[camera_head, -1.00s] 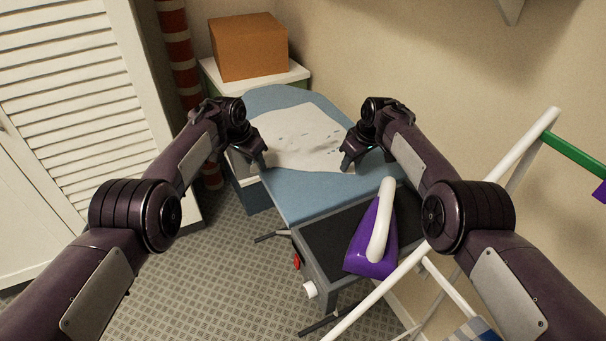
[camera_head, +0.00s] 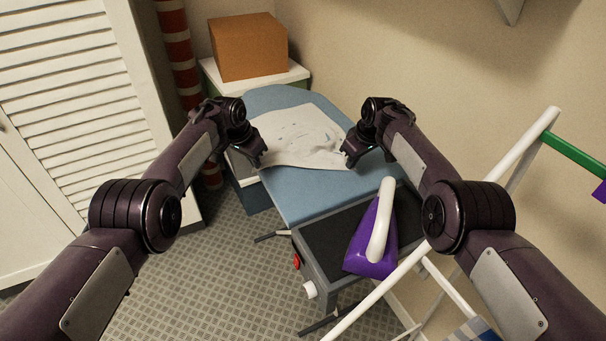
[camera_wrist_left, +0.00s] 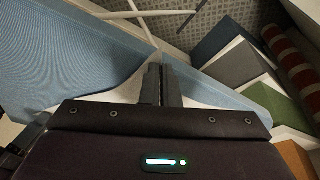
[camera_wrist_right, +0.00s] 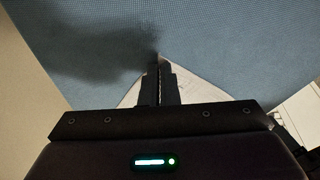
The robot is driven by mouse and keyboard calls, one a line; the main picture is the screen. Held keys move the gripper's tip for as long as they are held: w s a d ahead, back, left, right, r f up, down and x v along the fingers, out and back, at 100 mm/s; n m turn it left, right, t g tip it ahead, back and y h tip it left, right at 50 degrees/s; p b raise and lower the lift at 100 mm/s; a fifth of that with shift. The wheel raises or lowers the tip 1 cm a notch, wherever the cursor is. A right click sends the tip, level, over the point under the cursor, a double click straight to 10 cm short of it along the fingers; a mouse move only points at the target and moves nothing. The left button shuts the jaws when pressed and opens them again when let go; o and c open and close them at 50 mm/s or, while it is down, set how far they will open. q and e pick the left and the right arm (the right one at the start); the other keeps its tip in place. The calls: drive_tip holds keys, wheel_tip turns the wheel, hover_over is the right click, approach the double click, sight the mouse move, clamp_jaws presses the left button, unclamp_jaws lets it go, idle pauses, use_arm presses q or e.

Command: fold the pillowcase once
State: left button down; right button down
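The white pillowcase (camera_head: 300,135), with small dark marks, lies on the blue ironing board (camera_head: 315,195). Its near edge stretches between my two grippers and looks slightly raised. My left gripper (camera_head: 258,161) is closed on its near left corner; white cloth (camera_wrist_left: 122,92) shows beside the fingers (camera_wrist_left: 162,72) in the left wrist view. My right gripper (camera_head: 350,160) is closed on its near right corner; cloth (camera_wrist_right: 205,90) shows beside the fingers (camera_wrist_right: 159,65) in the right wrist view. The cloth between the fingertips is mostly hidden.
A purple iron (camera_head: 372,240) with a white handle stands on the board's dark end, near my right arm. A white drying rack (camera_head: 450,215) is at the right. An orange-brown box (camera_head: 248,47) sits on a cabinet behind the board. A louvered door is at left.

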use_arm(q)
drive_tip(key=shift+r, duration=0.1)
